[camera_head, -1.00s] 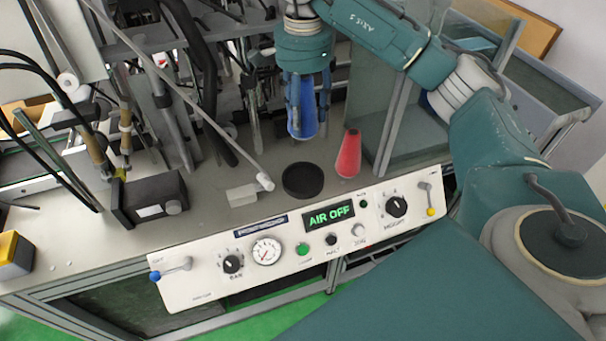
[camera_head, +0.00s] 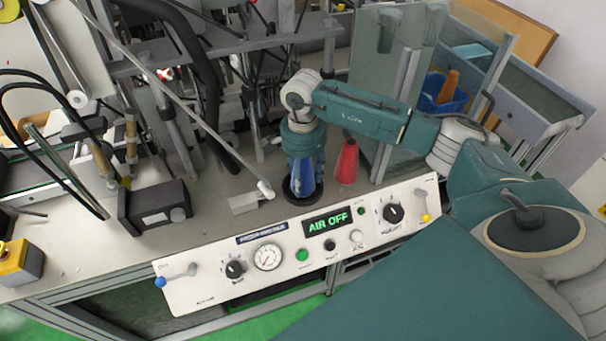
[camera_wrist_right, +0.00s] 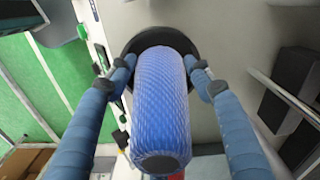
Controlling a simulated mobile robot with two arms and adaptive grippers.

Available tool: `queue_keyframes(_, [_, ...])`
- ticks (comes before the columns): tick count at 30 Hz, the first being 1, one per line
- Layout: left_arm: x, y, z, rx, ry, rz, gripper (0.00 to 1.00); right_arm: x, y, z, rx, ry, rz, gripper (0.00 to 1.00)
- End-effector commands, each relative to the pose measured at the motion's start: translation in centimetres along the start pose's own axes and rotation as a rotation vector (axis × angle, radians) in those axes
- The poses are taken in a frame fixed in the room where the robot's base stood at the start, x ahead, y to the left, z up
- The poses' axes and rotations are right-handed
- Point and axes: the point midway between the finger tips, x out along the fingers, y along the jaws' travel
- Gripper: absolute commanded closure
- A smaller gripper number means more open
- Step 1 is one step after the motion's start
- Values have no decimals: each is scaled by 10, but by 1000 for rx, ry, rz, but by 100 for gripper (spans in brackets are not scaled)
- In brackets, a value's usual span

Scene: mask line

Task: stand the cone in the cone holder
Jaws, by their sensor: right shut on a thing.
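The blue cone (camera_head: 305,185) is upright in my right gripper (camera_head: 303,178), which is shut on it. In the right wrist view the cone (camera_wrist_right: 160,110) lies between the fingers (camera_wrist_right: 160,75), its small end toward the camera. The black round cone holder (camera_head: 302,201) is on the bench, directly below the cone. In the wrist view the holder (camera_wrist_right: 150,30) rings the cone's far end. The cone's base is at the holder; whether it is fully seated I cannot tell. My left gripper is not in view.
A red cone (camera_head: 347,162) stands close to the right of the holder. The control panel (camera_head: 300,242) runs along the front edge. A glass panel (camera_head: 385,90) stands behind right. A blue bin (camera_head: 443,98) is farther back.

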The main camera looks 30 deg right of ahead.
Motion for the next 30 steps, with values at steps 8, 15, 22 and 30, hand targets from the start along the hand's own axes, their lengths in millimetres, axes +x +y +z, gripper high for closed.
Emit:
queue_keyframes(8, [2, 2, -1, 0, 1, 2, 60, 1, 0, 0, 0, 0, -1, 83])
queue_keyframes(15, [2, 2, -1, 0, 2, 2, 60, 2, 0, 0, 0, 0, 0, 30])
queue_keyframes(22, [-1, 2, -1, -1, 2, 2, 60, -1, 0, 0, 0, 0, 0, 30])
queue_keyframes(30, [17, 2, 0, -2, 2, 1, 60, -37, -2, 0, -1, 2, -6, 30])
